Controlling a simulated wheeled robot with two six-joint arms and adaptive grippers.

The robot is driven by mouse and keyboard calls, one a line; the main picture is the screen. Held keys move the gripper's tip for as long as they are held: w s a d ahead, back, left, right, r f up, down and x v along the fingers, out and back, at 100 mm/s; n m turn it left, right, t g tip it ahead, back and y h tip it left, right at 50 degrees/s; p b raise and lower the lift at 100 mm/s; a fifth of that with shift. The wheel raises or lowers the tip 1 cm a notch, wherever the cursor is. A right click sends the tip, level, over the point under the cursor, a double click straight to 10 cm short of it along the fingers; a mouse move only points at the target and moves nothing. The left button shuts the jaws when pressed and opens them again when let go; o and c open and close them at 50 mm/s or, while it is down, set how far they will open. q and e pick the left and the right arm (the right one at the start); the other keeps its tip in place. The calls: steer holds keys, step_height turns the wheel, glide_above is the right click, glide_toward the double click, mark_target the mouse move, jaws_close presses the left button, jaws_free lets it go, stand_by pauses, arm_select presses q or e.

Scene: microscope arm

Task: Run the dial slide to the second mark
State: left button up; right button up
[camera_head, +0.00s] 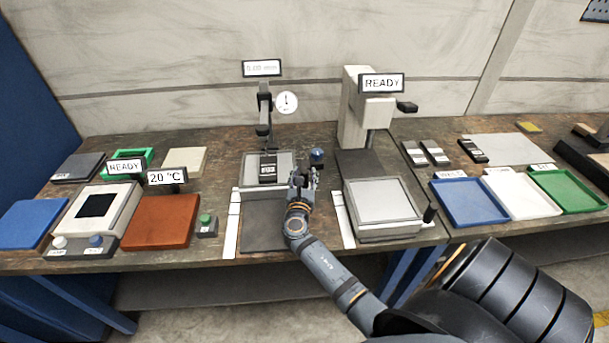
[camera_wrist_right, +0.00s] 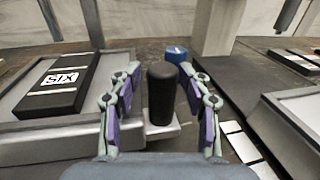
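The dial stand (camera_head: 264,110) has a round dial (camera_head: 287,102) and a display (camera_head: 262,68) that appears to read 0.00 mm. An upright black handle (camera_wrist_right: 161,95) stands on a small tab at the plate's right side. My right gripper (camera_head: 303,174) is open, with its fingers on either side of this handle in the right wrist view (camera_wrist_right: 160,100); contact is not clear. The gripper hides the handle in the head view. My left gripper is not in view.
White marked strips (camera_head: 232,226) lie by the dark base at left and by the neighbouring station (camera_head: 342,218). A blue knob (camera_head: 317,154) stands just behind my right gripper. The READY press (camera_head: 353,105) and its grey plate (camera_head: 383,200) stand to the right.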

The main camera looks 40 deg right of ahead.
steer(key=shift+s, duration=0.1)
steer(key=v, duration=0.7)
steer(key=shift+s+a, duration=0.15)
steer(key=shift+s, duration=0.05)
stand_by(0.3)
